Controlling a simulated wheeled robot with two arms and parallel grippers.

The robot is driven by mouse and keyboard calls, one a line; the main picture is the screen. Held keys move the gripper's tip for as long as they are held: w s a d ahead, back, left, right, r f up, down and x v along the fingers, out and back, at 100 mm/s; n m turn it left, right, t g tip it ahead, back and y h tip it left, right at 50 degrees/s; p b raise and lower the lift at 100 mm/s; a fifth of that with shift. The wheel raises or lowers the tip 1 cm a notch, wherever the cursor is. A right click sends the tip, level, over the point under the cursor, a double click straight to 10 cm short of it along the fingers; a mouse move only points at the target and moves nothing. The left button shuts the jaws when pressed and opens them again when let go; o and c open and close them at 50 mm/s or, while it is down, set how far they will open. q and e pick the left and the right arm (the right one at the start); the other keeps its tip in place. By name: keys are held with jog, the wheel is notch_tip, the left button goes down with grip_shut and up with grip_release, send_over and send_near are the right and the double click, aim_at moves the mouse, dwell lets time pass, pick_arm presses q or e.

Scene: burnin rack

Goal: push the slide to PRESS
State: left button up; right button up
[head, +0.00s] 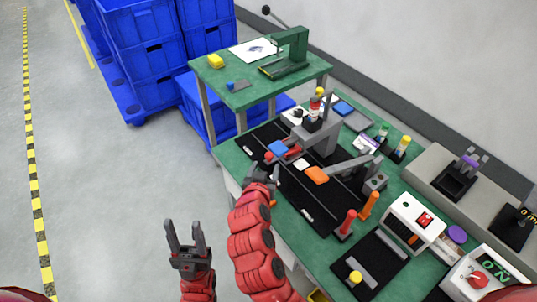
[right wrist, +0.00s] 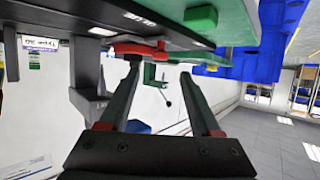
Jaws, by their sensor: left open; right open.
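A red bar-like part (head: 290,153) lies beside a blue block (head: 278,148) on the black bench plate (head: 248,133), at the foot of a grey press-like fixture (head: 318,136). Which part is the slide, and any PRESS mark, I cannot make out. My right gripper (head: 262,176) is open, just in front of the red part. In the right wrist view the red part (right wrist: 137,48) shows at the tip of the left-hand finger of the open right gripper (right wrist: 158,72); touching or apart, I cannot tell. My left gripper (head: 187,236) is open and empty over the floor.
An orange-handled lever (head: 316,175) lies right of my right gripper. Red (head: 346,222) and orange (head: 368,206) upright handles stand nearer. A green raised shelf (head: 240,97) and blue crates (head: 140,60) are behind. Floor at left is clear.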

aim_at(269, 156)
jog(key=p+x, duration=0.1)
jog(key=x, duration=0.6)
jog(key=shift+w, duration=0.1)
jog(key=shift+c, duration=0.2)
grip_shut()
dwell(1.1)
